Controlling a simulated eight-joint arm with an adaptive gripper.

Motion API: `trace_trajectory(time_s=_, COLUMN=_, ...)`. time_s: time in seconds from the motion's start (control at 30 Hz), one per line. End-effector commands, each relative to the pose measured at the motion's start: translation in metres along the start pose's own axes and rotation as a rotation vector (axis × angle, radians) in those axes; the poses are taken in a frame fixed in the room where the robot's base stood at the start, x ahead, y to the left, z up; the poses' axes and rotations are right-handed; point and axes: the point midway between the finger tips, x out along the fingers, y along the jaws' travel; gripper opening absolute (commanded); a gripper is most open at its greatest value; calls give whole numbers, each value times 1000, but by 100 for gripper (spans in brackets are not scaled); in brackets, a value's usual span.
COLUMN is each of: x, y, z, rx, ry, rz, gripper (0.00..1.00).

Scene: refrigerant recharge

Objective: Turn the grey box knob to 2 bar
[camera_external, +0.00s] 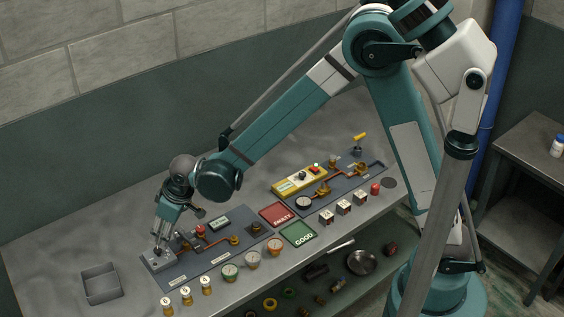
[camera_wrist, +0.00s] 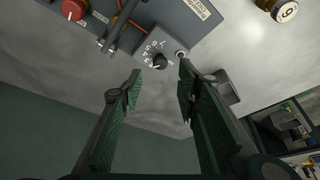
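The grey box (camera_external: 158,260) sits at the left end of the left panel on the bench. In the wrist view the grey box (camera_wrist: 168,43) carries a round black knob (camera_wrist: 160,62) with white digits around part of it. My gripper (camera_external: 161,248) points down over the box. In the wrist view my gripper (camera_wrist: 159,86) is open, its two green-padded fingers wide apart. The knob appears between and just beyond the fingertips, with a visible gap to either finger. I cannot tell the remaining height.
A red knob (camera_wrist: 73,9) and pipes stand on the panel (camera_external: 215,248) beside the box. An empty grey tray (camera_external: 101,284) lies to the left. Several gold-coloured cylinders (camera_external: 186,296) and gauges (camera_external: 231,271) line the front. Bare bench lies behind the box.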

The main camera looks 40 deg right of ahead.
Motion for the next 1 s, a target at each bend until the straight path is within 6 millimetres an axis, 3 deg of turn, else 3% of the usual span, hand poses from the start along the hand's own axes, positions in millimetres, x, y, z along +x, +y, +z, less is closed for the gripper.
trace_trajectory(time_s=0.57, x=5, y=-1, z=0, rx=-1, ry=0, rz=0, gripper=33)
trace_trajectory(time_s=1.0, x=39, y=-1, z=-1, rx=-1, ry=0, rz=0, gripper=33)
